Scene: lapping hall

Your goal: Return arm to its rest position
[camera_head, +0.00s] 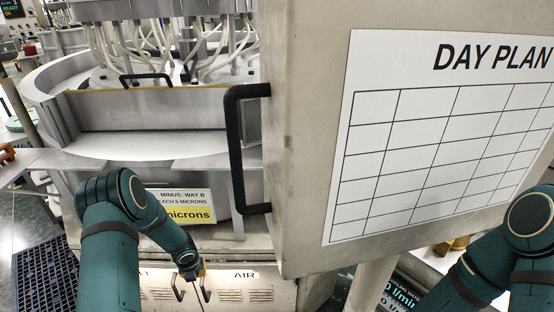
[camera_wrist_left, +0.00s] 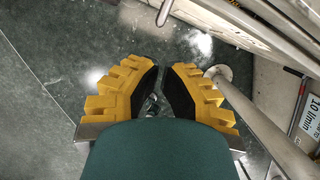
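My left arm (camera_head: 125,235) comes in from the lower left of the head view, bent at the elbow, with its forearm reaching down beside the machine's front. The left gripper shows in the left wrist view (camera_wrist_left: 161,75), with yellow ridged fingers and black pads. Its fingers are apart with a narrow gap, and I see nothing held between them. Grey floor lies beyond them. In the head view the wrist end is small and partly hidden by the forearm. My right arm (camera_head: 500,250) is bent at the lower right edge; its gripper is out of view.
A large cabinet panel with a day plan chart (camera_head: 430,140) and a black handle (camera_head: 236,150) stands close between my arms. The round lapping machine (camera_head: 150,144) is behind. In the left wrist view, a metal post (camera_wrist_left: 255,120) stands right of the gripper. A dark floor grate (camera_head: 45,275) lies left.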

